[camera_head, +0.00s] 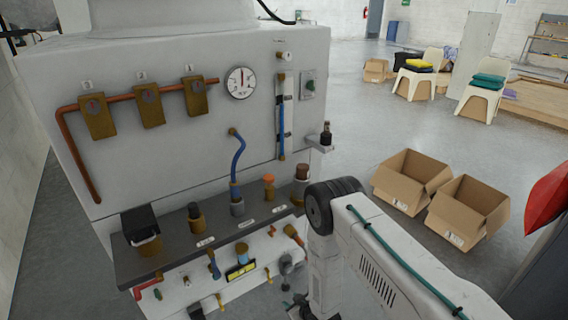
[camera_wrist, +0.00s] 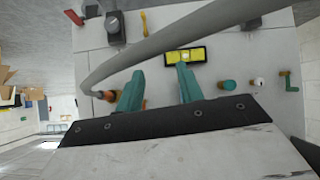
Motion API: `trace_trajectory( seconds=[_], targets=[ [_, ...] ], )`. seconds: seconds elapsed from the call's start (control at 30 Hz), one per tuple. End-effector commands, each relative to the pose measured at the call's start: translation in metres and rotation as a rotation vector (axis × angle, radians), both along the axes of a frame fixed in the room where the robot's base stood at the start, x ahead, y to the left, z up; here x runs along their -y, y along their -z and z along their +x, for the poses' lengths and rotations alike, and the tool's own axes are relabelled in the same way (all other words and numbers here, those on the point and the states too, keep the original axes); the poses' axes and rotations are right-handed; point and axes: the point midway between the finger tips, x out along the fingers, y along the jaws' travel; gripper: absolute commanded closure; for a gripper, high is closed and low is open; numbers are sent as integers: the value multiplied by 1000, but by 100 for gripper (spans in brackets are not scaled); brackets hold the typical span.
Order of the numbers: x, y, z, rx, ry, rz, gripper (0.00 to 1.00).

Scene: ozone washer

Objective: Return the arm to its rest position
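My arm (camera_head: 352,245) reaches down from the right in the head view, in front of the washer's lower front panel. My gripper (camera_wrist: 159,72) shows in the wrist view as two teal fingers held apart, with nothing between them. Its fingertips point at the white panel of the washer (camera_head: 165,110). A thick grey hose (camera_wrist: 200,35) curves across the wrist view close beyond the fingertips; I cannot tell whether they touch it. In the head view the gripper end is mostly hidden at the bottom edge.
A dark shelf (camera_head: 170,258) with several fittings juts from the washer. A yellow-and-black display (camera_wrist: 185,56) and small valves sit on the lower panel. Two open cardboard boxes (camera_head: 410,178) stand right of my arm. A red object (camera_head: 548,198) is at the right edge. Open floor lies behind.

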Motion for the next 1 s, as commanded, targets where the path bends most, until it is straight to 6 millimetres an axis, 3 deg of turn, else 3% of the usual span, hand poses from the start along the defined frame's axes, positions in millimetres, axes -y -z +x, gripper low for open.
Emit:
trace_trajectory(
  seconds=[0.13,0.27,0.53,0.77,1.0],
  targets=[
    [19,-24,2,-193,43,-116,63],
    [42,-69,2,-367,98,-215,63],
    [89,-191,-17,-643,216,-347,63],
    [127,-304,-54,-820,309,-405,63],
    [161,-413,-111,-960,397,-425,63]
  ],
)
